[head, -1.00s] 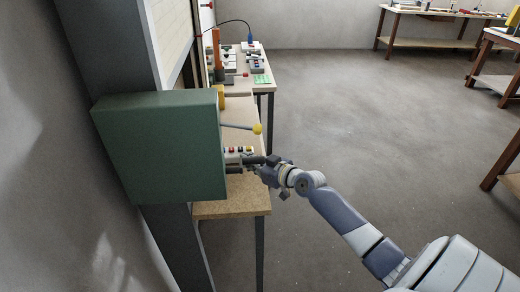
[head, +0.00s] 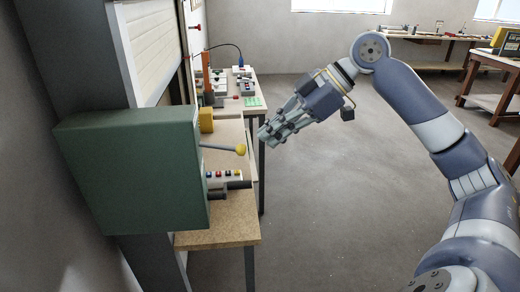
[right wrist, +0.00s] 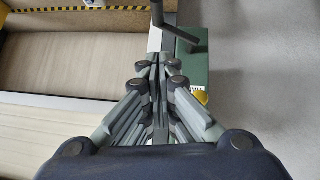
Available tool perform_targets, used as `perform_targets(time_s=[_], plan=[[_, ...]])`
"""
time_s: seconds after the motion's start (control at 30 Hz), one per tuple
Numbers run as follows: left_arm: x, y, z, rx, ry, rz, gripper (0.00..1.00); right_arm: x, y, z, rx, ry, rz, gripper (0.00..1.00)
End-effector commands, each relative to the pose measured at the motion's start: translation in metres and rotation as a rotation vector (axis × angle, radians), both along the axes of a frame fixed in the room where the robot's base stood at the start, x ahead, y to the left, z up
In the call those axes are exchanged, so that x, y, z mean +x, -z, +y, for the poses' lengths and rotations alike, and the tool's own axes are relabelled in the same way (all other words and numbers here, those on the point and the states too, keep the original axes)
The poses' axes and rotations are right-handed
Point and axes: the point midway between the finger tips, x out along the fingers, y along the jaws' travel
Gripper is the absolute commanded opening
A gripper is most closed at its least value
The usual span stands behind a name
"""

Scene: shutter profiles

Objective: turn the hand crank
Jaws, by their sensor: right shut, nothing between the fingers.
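The hand crank (head: 236,186), with a dark cylindrical grip, sticks out from the right side of a green box (head: 130,170) in the head view. A dark bar that looks like the crank (right wrist: 180,33) shows at the top of the right wrist view, beside the green box (right wrist: 196,66). My right gripper (head: 268,136) is shut and empty. It is apart from the crank, above and to its right in the head view. My left gripper is not in view.
A grey lever with a yellow knob (head: 240,149) juts from the box above the crank, near my right fingers. Workbenches with small devices stand behind. Open floor (head: 330,200) lies to the right.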

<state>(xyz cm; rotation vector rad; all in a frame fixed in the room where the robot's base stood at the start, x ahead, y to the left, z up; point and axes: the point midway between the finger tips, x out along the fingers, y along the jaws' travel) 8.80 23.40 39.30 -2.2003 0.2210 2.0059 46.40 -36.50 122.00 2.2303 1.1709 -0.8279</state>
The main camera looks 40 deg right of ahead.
Motion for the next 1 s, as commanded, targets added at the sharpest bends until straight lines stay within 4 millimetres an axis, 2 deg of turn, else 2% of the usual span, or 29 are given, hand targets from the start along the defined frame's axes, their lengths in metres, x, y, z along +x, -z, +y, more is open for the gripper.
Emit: perform_targets(time_s=[0.43, 0.5, 0.7, 1.0], plan=[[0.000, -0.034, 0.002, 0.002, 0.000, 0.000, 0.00, 0.042, 0.061, 0.053, 0.006, -0.002, 0.001, 0.00], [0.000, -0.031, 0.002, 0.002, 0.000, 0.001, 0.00, 0.042, 0.075, 0.049, 0.003, 0.004, 0.004, 0.00], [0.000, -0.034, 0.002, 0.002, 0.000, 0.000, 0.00, 0.044, 0.094, 0.047, 0.004, 0.003, 0.002, 0.00], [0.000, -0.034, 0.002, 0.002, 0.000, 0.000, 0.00, 0.046, 0.103, 0.046, 0.002, 0.003, -0.001, 0.00]])
